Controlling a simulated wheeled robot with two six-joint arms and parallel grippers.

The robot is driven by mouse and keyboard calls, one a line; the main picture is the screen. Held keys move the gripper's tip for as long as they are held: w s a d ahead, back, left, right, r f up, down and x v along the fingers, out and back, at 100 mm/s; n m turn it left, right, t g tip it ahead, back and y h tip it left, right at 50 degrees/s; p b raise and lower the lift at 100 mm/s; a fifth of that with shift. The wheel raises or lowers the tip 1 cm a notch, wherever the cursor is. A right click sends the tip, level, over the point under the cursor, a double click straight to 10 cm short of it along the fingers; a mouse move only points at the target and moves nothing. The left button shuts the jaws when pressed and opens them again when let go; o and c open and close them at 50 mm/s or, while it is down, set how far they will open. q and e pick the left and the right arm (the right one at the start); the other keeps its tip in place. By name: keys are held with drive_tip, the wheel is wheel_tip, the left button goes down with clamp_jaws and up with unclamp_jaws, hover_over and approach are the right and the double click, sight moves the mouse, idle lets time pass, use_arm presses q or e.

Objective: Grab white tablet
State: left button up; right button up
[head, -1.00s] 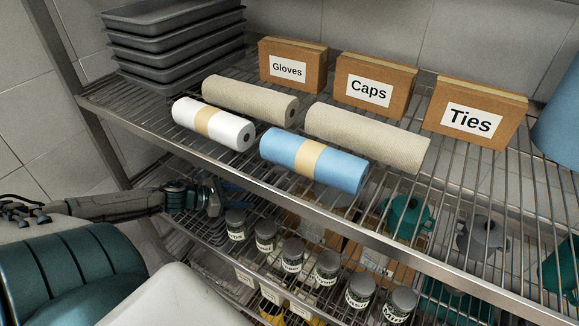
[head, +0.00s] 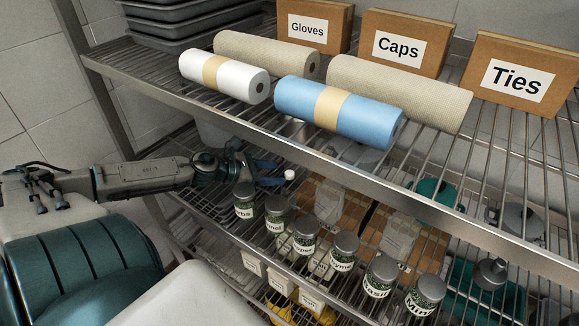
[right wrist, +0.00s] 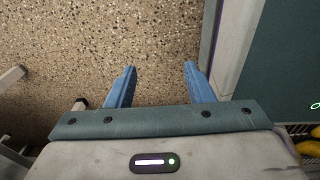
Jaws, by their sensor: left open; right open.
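A small white object (head: 290,174), which may be the white tablet, shows on the lower shelf level behind the spice jars. It is too small to identify surely. My left gripper (head: 277,172) reaches in from the left under the upper shelf, with its blue fingers apart and empty. The white object is just beyond its fingertips, and I cannot tell whether they touch it. My right gripper (right wrist: 160,74) shows in the right wrist view with its blue fingers apart, over a speckled floor and holding nothing.
Several spice jars (head: 305,236) stand in a row along the front of the lower shelf. The upper shelf's front rail (head: 330,178) runs above the left gripper. Rolls, including a blue one (head: 375,121), and labelled boxes (head: 515,75) stand on the upper shelf.

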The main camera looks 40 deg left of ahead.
sight(285, 174)
use_arm(q)
drive_tip(key=b+x, duration=0.2)
drive_tip(key=b, duration=0.1)
drive_tip(key=shift+s+a+f, duration=0.1)
drive_tip(key=shift+f, duration=0.05)
drive_tip(key=b+x, duration=0.1)
drive_tip(key=b, duration=0.3)
drive_tip(key=shift+w+f, duration=0.1)
drive_tip(key=shift+w, duration=0.2)
drive_tip(key=c, duration=1)
use_arm(e)
drive_tip(key=w+f, duration=0.1)
drive_tip(key=w, duration=0.8)
drive_tip(key=shift+a+f, duration=0.3)
drive_tip(key=shift+f, duration=0.05)
